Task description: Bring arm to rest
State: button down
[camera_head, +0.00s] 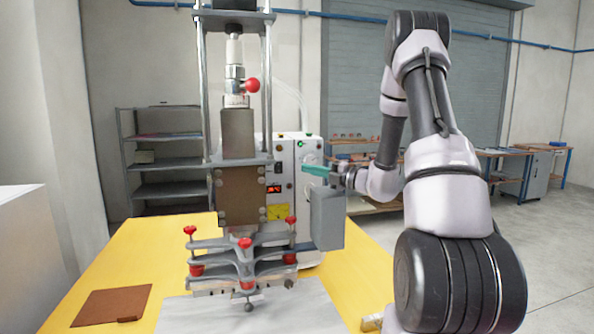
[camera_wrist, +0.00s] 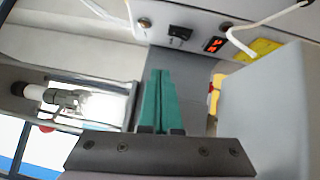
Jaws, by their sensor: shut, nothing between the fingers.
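My gripper (camera_head: 316,171) has teal fingers and is raised at the right side of the welding press (camera_head: 238,135), in front of its white control cabinet (camera_head: 309,160). In the wrist view the teal fingers (camera_wrist: 159,100) lie against each other with nothing between them. My arm is bent, rising high on the right and coming down to the gripper. I cannot tell whether the fingers touch the press or the cabinet.
The press stands on a yellow table (camera_head: 130,255) with a grey plate (camera_head: 190,315). A brown sheet (camera_head: 112,306) lies at the table's front left. A grey box (camera_head: 327,218) sits below my gripper. Shelves (camera_head: 165,165) and workbenches (camera_head: 510,152) stand behind. Floor at right is clear.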

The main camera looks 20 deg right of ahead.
jog(key=shift+v, duration=0.8)
jog(key=shift+r, duration=0.1)
jog(key=s+a+r+n+g+h, duration=0.1)
jog(key=s+a+r+n+g, duration=0.4)
jog(key=s+n, duration=0.45)
jog(key=s+a+r+n+g+h, duration=0.1)
jog(key=s+a+r+n+g, duration=0.1)
jog(key=s+a+n+g, duration=0.55)
jog(key=s+d+r+n+t+h, duration=0.2)
jog(key=s+n, duration=0.5)
jog(key=n, duration=0.4)
jog(key=s+d+r+n+t+h, duration=0.3)
jog(key=s+d+n+h, duration=0.3)
jog(key=n, duration=0.6)
jog(key=shift+s+d+t+h, duration=0.4)
jog(key=shift+s+t+h, duration=0.2)
jog(key=shift+t+h, duration=0.2)
